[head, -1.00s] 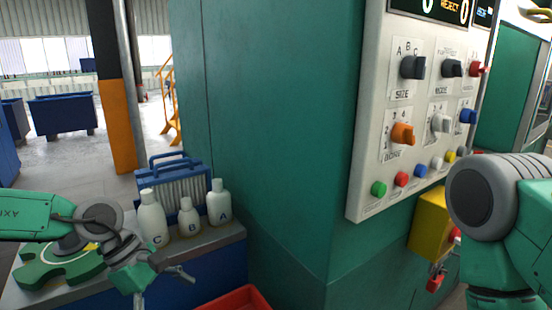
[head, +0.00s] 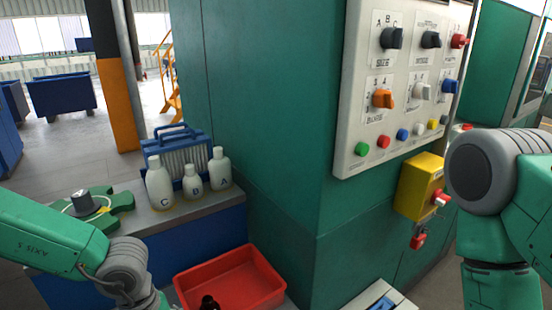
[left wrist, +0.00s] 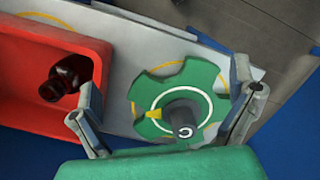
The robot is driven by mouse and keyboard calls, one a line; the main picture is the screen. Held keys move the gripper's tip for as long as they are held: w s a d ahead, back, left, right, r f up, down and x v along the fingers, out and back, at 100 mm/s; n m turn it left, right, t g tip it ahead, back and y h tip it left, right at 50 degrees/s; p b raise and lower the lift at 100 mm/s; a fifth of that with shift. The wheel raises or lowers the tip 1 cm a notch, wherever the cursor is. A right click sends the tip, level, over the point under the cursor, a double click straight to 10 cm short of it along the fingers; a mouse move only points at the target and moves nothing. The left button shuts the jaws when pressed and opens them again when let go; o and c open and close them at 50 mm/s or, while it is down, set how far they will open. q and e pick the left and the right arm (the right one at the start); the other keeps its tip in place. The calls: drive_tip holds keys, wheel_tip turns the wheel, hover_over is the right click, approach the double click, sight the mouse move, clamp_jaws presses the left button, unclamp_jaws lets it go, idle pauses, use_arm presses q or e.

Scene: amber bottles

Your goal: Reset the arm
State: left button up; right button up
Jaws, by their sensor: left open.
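My left arm (head: 60,240) comes in from the left in the head view and runs down past the bottom edge, so its gripper is out of that view. In the left wrist view my left gripper (left wrist: 165,80) is open and empty. Its fingers are spread, with the green star-shaped wheel (left wrist: 202,82) seen between them. The grey hub of that wheel carries a letter C. The wheel (head: 118,201) lies on the grey counter in the head view. My right arm (head: 500,205) shows at the right; its gripper is not in view.
A red tray (head: 262,257) holds a dark amber bottle (head: 208,302). White bottles C (head: 159,186), B (head: 192,184) and A (head: 219,170) stand on the counter beside a blue rack (head: 178,142). A control panel (head: 352,130) is mounted on the green machine.

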use_arm(q)
drive_tip(key=s+a+f+m+t+y, duration=0.25)
drive_tip(key=s+a+f+m, duration=0.3)
drive_tip(key=s+f, duration=0.3)
drive_tip(key=s+a+f+m+g+h, duration=0.1)
drive_tip(key=s+a+f+m, duration=0.1)
drive_tip(key=s+m, duration=0.7)
drive_tip(key=f+b, duration=0.2)
drive_tip(key=b, duration=0.1)
drive_tip(key=d+f+n+b, duration=0.1)
drive_tip(key=shift+s+f+h+b, duration=0.25)
drive_tip(key=shift+s+f+b, duration=0.05)
drive_tip(key=shift+s+f, duration=0.1)
use_arm(e)
drive_tip(key=f, duration=0.4)
drive_tip(key=shift+w+a+f, duration=0.1)
drive_tip(key=shift+a+f, duration=0.15)
drive_tip(key=shift+a, duration=0.05)
use_arm(q)
drive_tip(key=shift+r, duration=0.1)
drive_tip(key=shift+w+d, duration=0.1)
drive_tip(key=shift+d, duration=0.05)
use_arm(e)
drive_tip(key=shift+d, duration=0.1)
